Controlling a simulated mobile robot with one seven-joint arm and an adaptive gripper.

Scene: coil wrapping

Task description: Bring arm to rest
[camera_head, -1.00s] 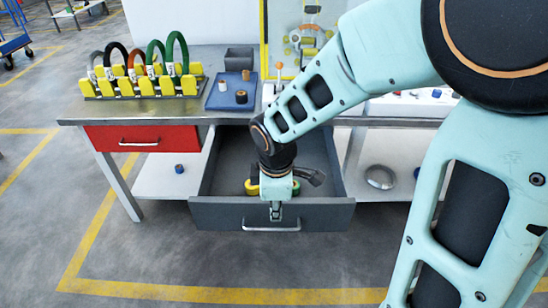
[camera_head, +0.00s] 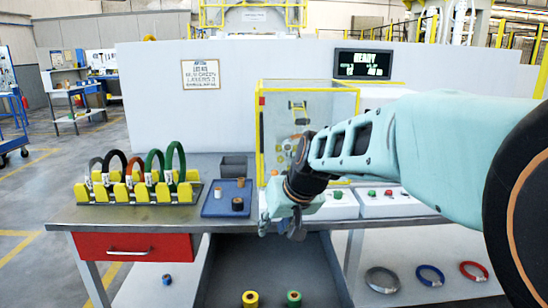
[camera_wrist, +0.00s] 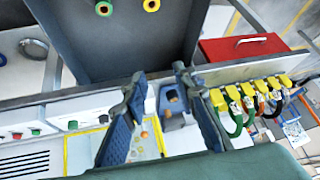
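My gripper (camera_head: 279,228) is raised above the open grey drawer (camera_head: 215,272), near the table's front edge. The wrist view shows its two dark blue fingers (camera_wrist: 158,76) apart, with nothing held between them. My arm reaches in from the right, bent down at the wrist. In the drawer lie a yellow tape roll (camera_head: 250,299) and a green tape roll (camera_head: 294,298), apart from each other and well clear of the fingers. Both rolls also show at the top of the wrist view.
A yellow rack (camera_head: 135,193) with several coils stands at the table's left. A blue tray (camera_head: 217,207) with small rolls lies beside it. A yellow-framed machine (camera_head: 262,125) and button boxes (camera_head: 390,203) stand behind and right of my gripper. A red drawer (camera_head: 95,245) is shut.

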